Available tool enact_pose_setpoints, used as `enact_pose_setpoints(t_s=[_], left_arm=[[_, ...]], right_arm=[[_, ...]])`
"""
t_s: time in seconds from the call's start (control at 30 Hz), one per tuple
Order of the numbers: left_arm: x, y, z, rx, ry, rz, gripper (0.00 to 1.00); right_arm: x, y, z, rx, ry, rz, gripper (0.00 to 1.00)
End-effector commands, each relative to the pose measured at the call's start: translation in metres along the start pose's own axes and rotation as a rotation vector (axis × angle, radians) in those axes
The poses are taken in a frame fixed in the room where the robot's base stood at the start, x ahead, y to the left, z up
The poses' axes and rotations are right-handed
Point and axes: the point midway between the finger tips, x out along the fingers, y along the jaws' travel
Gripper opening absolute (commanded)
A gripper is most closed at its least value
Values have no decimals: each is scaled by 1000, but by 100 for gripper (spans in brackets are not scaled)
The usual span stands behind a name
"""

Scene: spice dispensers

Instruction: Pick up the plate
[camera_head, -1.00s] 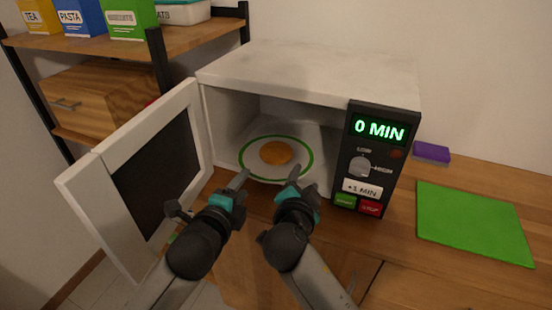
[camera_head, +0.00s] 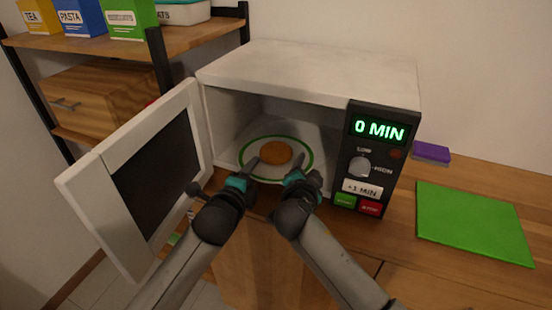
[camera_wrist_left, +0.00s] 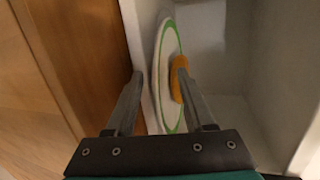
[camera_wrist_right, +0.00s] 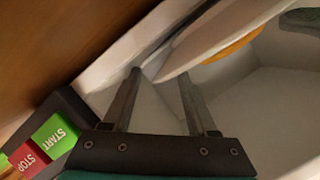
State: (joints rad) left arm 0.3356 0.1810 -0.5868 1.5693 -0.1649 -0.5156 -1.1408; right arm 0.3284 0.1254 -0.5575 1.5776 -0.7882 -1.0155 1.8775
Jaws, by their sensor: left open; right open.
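The plate (camera_head: 301,151) is white with a green ring and carries a round orange-brown food item (camera_head: 276,152). It lies inside the open microwave (camera_head: 310,72), near its front. My left gripper (camera_head: 249,168) is open at the plate's front left; in the left wrist view, the plate (camera_wrist_left: 163,62) lies between its fingers, one finger over the top side by the food. My right gripper (camera_head: 294,172) is open at the front right; in the right wrist view, the plate's rim (camera_wrist_right: 200,48) reaches between its fingertips. Neither gripper is closed on it.
The microwave door (camera_head: 140,180) stands open at left. The control panel (camera_head: 376,160) shows 0 MIN, close to my right gripper. A green mat (camera_head: 473,222) and a purple block (camera_head: 431,152) lie on the counter at right. A shelf (camera_head: 190,42) with boxes stands at back left.

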Motion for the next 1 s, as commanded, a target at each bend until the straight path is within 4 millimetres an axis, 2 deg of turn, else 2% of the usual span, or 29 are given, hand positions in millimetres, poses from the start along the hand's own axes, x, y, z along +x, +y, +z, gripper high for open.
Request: enact_pose_setpoints(t_s=[0.07,0.5,0.57,1.0], left_arm=[[0,0,0,0,0,0,50],[0,0,0,0,0,0,1],[0,0,0,0,0,1,0],[0,1,0,1,-1,2,0]], right_arm=[[0,0,0,0,0,0,55],[0,0,0,0,0,0,5],[0,0,0,0,0,0,0],[0,1,1,-2,-1,2,0]])
